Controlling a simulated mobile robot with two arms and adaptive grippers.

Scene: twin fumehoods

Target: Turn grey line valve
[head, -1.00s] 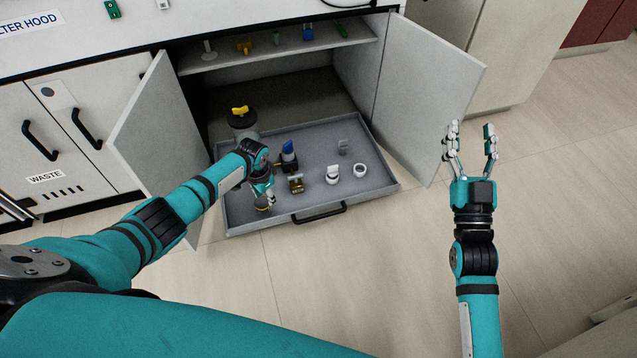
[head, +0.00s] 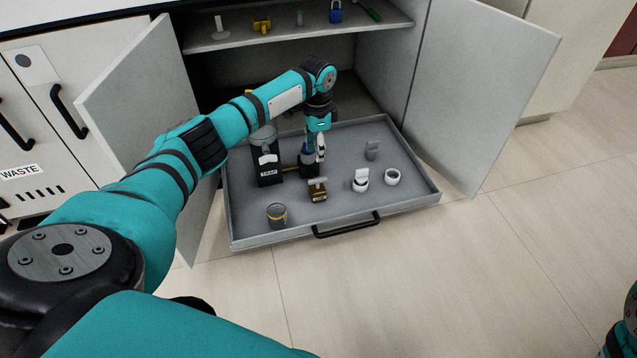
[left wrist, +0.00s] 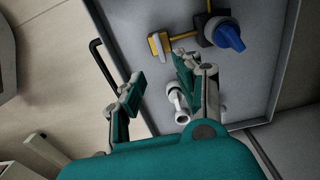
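A pulled-out grey tray (head: 340,216) holds several small fittings. My left gripper (head: 314,155) points down over the tray, beside the blue-knobbed valve. In the left wrist view its fingers (left wrist: 163,88) are apart and empty, with white fittings (left wrist: 176,98) below. My right gripper is out of view.

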